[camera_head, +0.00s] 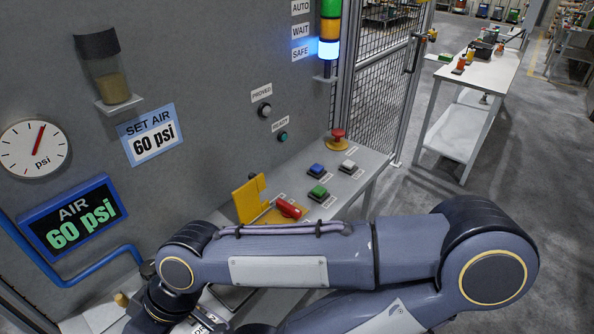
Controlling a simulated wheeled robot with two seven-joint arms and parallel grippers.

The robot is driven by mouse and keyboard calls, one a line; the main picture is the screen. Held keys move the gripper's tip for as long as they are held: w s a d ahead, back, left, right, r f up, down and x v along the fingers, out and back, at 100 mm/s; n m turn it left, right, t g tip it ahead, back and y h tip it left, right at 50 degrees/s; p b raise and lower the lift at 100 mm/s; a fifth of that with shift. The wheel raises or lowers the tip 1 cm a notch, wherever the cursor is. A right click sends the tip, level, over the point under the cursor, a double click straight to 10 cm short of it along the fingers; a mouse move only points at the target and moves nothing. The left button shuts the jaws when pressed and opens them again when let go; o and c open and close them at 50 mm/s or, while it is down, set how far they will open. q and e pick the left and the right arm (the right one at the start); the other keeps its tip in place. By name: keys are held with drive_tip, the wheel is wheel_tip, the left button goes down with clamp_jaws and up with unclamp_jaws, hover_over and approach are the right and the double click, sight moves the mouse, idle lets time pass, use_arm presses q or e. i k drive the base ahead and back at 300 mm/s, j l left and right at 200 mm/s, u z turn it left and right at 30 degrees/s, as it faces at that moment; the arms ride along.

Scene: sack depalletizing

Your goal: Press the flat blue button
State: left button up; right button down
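The flat blue button (317,169) sits on a dark square base on the grey console shelf, right of the middle of the head view. Its top is uncovered and nothing touches it. One of my arms, which looks like the right one, reaches from the elbow at the right across the lower picture to its wrist at the lower left. The wrist is well to the left of the button and nearer to me. I cannot make out this arm's gripper fingers. My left gripper does not show.
Near the blue button are a green button (318,192), a white button (348,167) and a red mushroom button (338,136). A red handle (289,208) and yellow flap (249,199) stand left. The stack light (328,49) glows blue at SAFE. The air display (73,219) reads 60 psi.

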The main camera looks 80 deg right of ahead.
sight(317, 168)
drive_tip(key=z, duration=2.95)
